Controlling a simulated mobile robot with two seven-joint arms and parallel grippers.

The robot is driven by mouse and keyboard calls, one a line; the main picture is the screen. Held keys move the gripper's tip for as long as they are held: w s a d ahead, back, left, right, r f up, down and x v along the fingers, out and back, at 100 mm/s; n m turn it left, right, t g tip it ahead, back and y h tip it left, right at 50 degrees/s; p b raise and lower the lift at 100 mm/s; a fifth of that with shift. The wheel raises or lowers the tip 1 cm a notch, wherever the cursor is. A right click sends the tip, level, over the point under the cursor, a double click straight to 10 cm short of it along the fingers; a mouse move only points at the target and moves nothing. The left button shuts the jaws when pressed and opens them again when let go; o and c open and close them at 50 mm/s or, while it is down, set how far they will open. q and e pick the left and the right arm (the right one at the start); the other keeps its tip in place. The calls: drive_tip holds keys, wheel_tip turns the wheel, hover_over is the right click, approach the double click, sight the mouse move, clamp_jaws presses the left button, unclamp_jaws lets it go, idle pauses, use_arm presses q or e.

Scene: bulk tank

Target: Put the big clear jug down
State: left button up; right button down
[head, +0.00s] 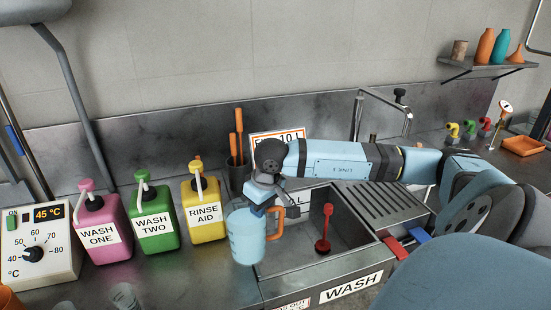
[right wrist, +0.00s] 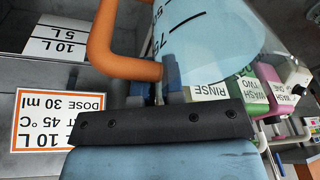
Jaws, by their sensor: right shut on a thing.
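The big clear jug (head: 246,238) is bluish and see-through, with an orange handle (head: 275,222) on its right side. My right gripper (head: 262,207) comes down from above and is shut on the jug near its handle. The jug looks roughly upright, at the left edge of the wash sink, in front of the yellow bottle. I cannot tell whether its base touches the counter. In the right wrist view the jug (right wrist: 205,45) shows dark measuring marks, and the handle (right wrist: 125,50) is beside the fingers. My left gripper is not in view.
Pink (head: 100,232), green (head: 153,217) and yellow (head: 204,206) pump bottles stand left of the jug. The sink (head: 345,240) holds a red-handled tool (head: 325,228). A temperature box (head: 38,240) is far left. Clear cups (head: 125,297) stand at the front. Bare counter (head: 195,275) lies left of the jug.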

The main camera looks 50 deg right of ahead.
drive_tip(key=w+a+f+p, duration=0.2)
drive_tip(key=w+a, duration=0.3)
drive_tip(key=a, duration=0.3)
drive_tip(key=shift+f, duration=0.7)
drive_tip(key=c, duration=1.2)
unclamp_jaws()
drive_tip(key=shift+s+f, duration=0.1)
drive_tip(key=v, duration=1.2)
drive_tip(key=shift+b, duration=0.4)
